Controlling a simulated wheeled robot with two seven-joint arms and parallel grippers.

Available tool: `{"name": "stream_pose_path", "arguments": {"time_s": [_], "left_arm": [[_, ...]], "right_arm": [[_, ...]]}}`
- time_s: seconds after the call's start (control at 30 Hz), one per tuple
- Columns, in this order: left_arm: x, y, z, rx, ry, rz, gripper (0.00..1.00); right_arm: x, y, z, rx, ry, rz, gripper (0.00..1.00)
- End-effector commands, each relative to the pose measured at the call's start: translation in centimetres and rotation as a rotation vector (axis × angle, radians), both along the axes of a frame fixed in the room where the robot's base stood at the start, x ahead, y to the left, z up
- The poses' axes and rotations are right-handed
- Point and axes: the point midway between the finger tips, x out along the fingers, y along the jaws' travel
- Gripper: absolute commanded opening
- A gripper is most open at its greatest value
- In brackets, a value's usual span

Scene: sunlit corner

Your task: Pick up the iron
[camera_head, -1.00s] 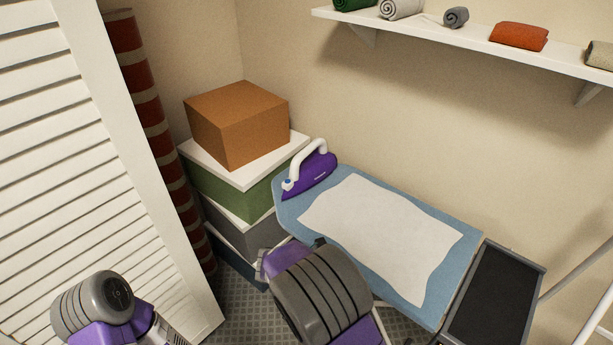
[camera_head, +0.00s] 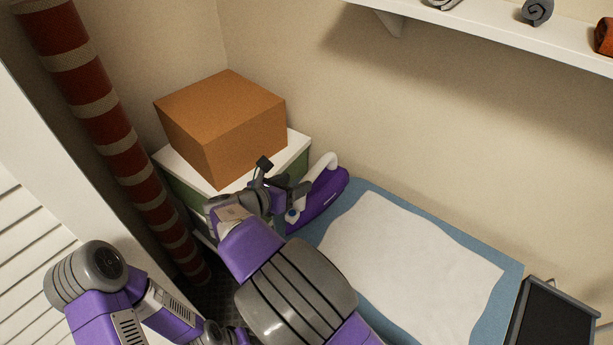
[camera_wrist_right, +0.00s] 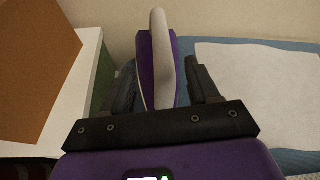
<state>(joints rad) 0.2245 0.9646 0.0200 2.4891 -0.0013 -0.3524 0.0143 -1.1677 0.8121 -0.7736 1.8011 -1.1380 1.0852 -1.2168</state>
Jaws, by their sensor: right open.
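The purple iron with a white handle (camera_head: 324,190) sits at the far left end of the blue ironing board (camera_head: 510,268). My right gripper (camera_head: 281,181) is just left of the iron in the head view and hides part of it. In the right wrist view the iron (camera_wrist_right: 145,68) stands ahead, its white handle lying between the two open fingers of the gripper (camera_wrist_right: 160,85). I cannot tell whether the fingers touch it. My left arm shows at the lower left in the head view, but its gripper is not in view.
A white cloth (camera_head: 410,265) lies on the board. A striped pole (camera_head: 105,130) stands at the left. A white shelf (camera_head: 480,38) hangs on the wall.

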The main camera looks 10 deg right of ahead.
Motion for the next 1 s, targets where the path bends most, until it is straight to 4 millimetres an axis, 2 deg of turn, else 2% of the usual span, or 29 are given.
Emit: {"name": "stream_pose_path", "arguments": {"time_s": [0.17,0.6,0.9,0.93,1.0], "left_arm": [[-0.1,0.0,-0.4,0.000,0.002,0.000,0.43],[-0.1,0.0,-2.6,0.000,0.002,0.000,0.43],[-0.1,0.0,-2.7,0.000,0.002,-0.001,0.43],[-0.1,0.0,-2.7,0.000,0.002,-0.001,0.43],[-0.1,0.0,-2.7,0.000,0.002,-0.001,0.43]], "right_arm": [[0.6,-0.7,-0.1,-0.011,-0.004,0.003,0.60],[3.5,-5.2,-2.5,-0.009,-0.003,0.001,0.60],[3.9,-5.6,-2.6,-0.009,-0.004,0.004,0.60],[3.9,-5.6,-2.6,-0.009,-0.004,0.004,0.59],[3.9,-5.6,-2.6,-0.009,-0.004,0.004,0.48]]}}
